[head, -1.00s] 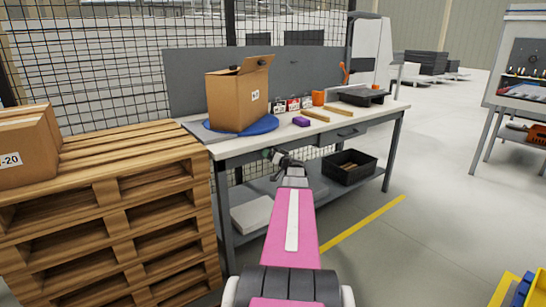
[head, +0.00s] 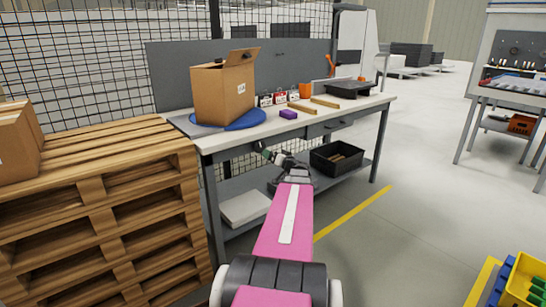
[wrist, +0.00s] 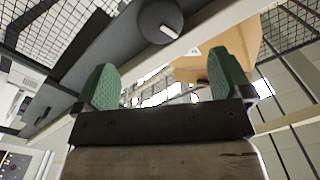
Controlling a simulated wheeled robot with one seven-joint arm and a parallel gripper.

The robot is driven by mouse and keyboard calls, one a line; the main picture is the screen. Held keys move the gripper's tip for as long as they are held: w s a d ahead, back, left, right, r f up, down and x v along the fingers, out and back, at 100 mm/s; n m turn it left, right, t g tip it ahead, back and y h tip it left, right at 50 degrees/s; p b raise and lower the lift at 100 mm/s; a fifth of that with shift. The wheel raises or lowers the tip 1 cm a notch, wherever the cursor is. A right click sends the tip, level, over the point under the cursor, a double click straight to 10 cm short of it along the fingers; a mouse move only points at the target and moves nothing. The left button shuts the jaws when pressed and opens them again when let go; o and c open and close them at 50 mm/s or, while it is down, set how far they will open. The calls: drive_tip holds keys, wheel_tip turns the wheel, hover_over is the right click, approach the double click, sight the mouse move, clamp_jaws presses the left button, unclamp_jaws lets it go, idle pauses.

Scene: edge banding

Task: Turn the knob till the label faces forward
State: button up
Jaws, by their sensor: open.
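A dark round knob (wrist: 152,20) with a white bar on its face shows at the top of the wrist view, on the grey bench front. My gripper (wrist: 163,72) is open, its two green fingertips apart with nothing between them. The knob lies beyond the tips, apart from them. In the head view my gripper (head: 265,151) is just below the bench's front edge; I cannot make out the knob there. A cardboard box (head: 222,95) stands on a blue turntable (head: 207,124). Its white label (head: 241,88) is on the right-hand visible side. The box also shows in the wrist view (wrist: 190,70).
A black bin (head: 325,160) is on the lower shelf. Stacked pallets (head: 95,225) stand at left.

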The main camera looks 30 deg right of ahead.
sight(261, 146)
drive_tip(key=shift+c, duration=0.2)
drive_tip(key=w+n, duration=0.2)
drive_tip(key=w, duration=0.2)
drive_tip(key=w+n, duration=0.1)
drive_tip(key=w, duration=0.3)
drive_tip(key=w+r+n, duration=0.1)
drive_tip(key=w+n, duration=0.1)
drive_tip(key=w, duration=0.2)
drive_tip(key=shift+w+a+n, duration=0.1)
drive_tip(key=shift+a+n, duration=0.2)
drive_tip(key=shift+a, duration=0.1)
drive_tip(key=c, duration=0.9)
